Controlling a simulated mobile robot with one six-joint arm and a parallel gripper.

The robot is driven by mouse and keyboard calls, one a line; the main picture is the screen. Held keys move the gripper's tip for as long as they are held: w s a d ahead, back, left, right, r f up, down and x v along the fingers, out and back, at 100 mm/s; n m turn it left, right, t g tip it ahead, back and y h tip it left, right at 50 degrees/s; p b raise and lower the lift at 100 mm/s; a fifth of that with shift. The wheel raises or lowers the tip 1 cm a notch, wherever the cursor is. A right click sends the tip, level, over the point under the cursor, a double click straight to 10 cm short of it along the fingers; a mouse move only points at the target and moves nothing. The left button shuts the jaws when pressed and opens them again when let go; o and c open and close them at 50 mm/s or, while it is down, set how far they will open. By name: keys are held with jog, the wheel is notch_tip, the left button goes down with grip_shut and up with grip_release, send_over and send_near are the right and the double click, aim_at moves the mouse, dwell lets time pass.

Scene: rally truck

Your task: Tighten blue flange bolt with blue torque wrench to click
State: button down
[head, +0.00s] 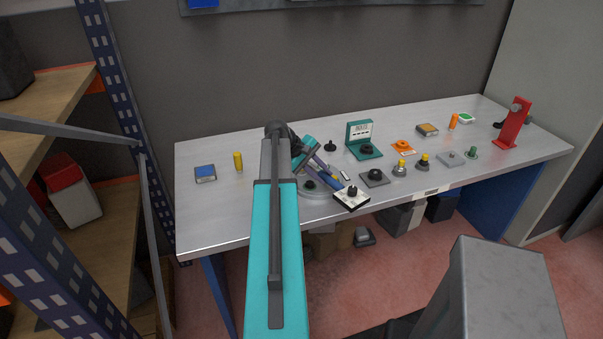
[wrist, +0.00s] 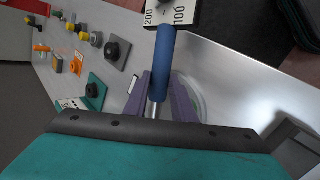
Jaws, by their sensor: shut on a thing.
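The blue torque wrench (wrist: 162,62) shows as a blue handle with a bare metal shaft below it in the wrist view. My gripper (wrist: 161,92) has purple fingers shut on it, one on each side. In the head view my gripper (head: 325,172) is low over the front middle of the bench. The wrench's far end overlaps a white block marked 200 and 100 (wrist: 180,14); I cannot tell whether they touch. A round grey flange-like disc (head: 316,195) lies under the gripper, partly hidden. I cannot make out a blue flange bolt.
The white block with a black knob (head: 352,198) sits at the bench's front edge. Knobbed blocks, yellow-topped pieces and a green stand (head: 364,149) crowd the right. A red stand (head: 513,125) is at the far right. The bench (head: 215,225) is mostly clear at left.

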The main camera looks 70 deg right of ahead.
jog(key=shift+w+a+m+g+y, duration=0.3)
jog(key=shift+w+a+m+y, duration=0.3)
jog(key=shift+w+a+m, duration=0.25)
dwell(1.4)
jog(key=shift+w+a+m+y, duration=0.4)
jog(key=shift+w+a+m, duration=0.05)
jog(key=shift+w+m, duration=0.25)
jog(key=shift+w+a+m+y, duration=0.4)
jog(key=shift+w+m, duration=0.25)
dwell(1.8)
jog(key=shift+w+a+r+m+g, duration=0.2)
jog(key=shift+w+a+m+g, duration=0.1)
jog(key=shift+w, duration=0.05)
dwell(0.3)
jog(key=shift+s+d+f, duration=0.15)
jog(key=shift+s+d, duration=0.05)
jog(key=shift+s, duration=0.1)
dwell(0.6)
jog(key=shift+s+d+n+h, duration=0.35)
jog(key=shift+s+n, duration=0.25)
jog(key=shift+n, duration=0.1)
dwell(0.4)
